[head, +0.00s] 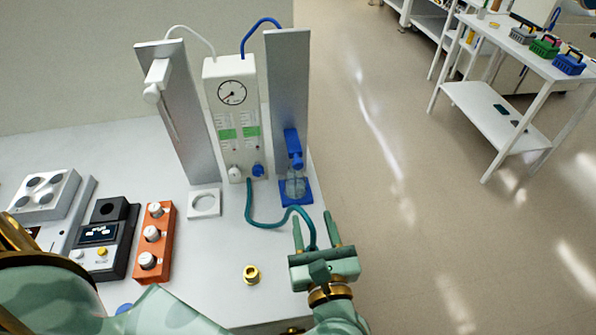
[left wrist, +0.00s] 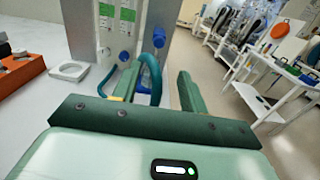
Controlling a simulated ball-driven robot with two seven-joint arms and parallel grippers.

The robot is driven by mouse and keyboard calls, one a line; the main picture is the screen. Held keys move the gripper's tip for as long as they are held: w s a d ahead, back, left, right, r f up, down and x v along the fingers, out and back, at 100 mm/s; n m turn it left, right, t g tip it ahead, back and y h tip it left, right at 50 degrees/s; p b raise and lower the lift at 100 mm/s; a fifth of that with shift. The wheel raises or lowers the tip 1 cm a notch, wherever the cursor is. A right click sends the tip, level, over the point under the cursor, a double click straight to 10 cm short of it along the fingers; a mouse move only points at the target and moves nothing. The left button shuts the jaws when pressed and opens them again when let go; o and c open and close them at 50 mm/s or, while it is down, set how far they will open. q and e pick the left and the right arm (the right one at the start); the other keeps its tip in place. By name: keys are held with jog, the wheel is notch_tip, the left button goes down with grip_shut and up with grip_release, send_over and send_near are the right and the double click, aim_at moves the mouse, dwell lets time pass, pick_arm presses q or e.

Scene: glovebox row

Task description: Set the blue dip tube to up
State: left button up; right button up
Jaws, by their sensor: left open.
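The blue dip tube's blue carriage (head: 292,145) sits low on the right metal post (head: 287,85), just above a small glass vessel (head: 295,187) on a blue base (head: 296,198). In the left wrist view the blue carriage (left wrist: 158,38) shows beyond the fingers. My left gripper (head: 316,230) is open and empty, in front of the blue base and apart from the carriage. A teal hose (head: 262,224) runs close to its fingers; whether they touch is unclear. My right gripper is not in view.
A white gauge panel (head: 230,95) stands between the posts. The left post (head: 178,120) carries a white carriage (head: 156,80) high up. An orange knob block (head: 153,240), a dark device (head: 104,240) and a brass fitting (head: 251,274) are on the bench. Open floor lies right.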

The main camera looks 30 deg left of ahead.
aim_at(298, 167)
pick_arm(q)
jog(key=shift+w+a+f, duration=0.15)
jog(key=shift+w+f, duration=0.1)
jog(key=shift+f, duration=0.05)
jog(key=x, duration=0.7)
jog(key=p+x, duration=0.1)
jog(key=x, duration=0.6)
jog(key=shift+w+a+r, duration=0.2)
jog(key=shift+w+a, duration=0.4)
jog(key=shift+w, duration=0.05)
